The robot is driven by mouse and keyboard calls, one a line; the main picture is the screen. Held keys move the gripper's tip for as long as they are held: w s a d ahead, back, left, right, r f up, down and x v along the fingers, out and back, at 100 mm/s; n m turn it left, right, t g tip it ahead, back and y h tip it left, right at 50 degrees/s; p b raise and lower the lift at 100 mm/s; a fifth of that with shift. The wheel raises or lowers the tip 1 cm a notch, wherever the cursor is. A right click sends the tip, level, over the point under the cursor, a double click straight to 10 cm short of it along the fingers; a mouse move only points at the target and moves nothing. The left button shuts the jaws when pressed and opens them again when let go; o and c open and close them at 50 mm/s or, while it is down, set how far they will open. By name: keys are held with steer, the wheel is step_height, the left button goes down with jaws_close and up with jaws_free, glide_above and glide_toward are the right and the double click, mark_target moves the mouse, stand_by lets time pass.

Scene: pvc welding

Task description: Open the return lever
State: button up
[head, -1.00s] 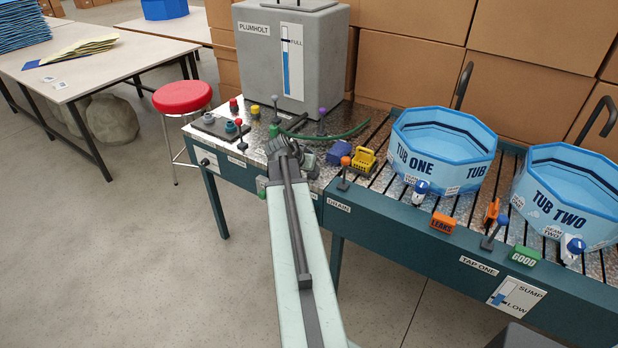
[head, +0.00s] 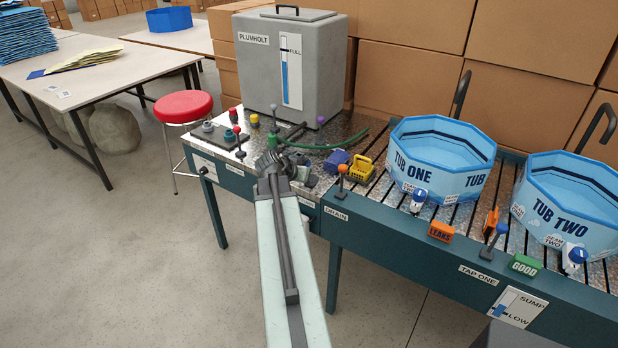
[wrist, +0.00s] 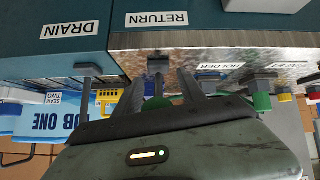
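The RETURN label (wrist: 157,19) is upside down on the bench's front face in the wrist view. Just below it in that view is a dark lever base (wrist: 158,65). A green knob (wrist: 155,103) shows between my fingers, apparently on this lever; its shaft is hardly visible. My gripper (wrist: 160,82) is open, with one finger on each side of the knob and base. I cannot tell whether either finger touches.
An orange-knobbed lever (head: 342,170) stands above the DRAIN label (head: 336,214), right of my gripper. A red-knobbed lever (head: 237,130) is to the left. A grey PLUMHOLT tank (head: 260,70), a green hose (head: 345,142) and a yellow basket (head: 361,170) are nearby. Tub one (head: 412,174) is farther right.

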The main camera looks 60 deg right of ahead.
steer(key=shift+s, duration=0.1)
steer(key=shift+r, duration=0.15)
steer(key=p+v, duration=0.5)
steer(key=v, duration=0.2)
steer(key=shift+r, duration=0.15)
steer(key=shift+a, duration=0.2)
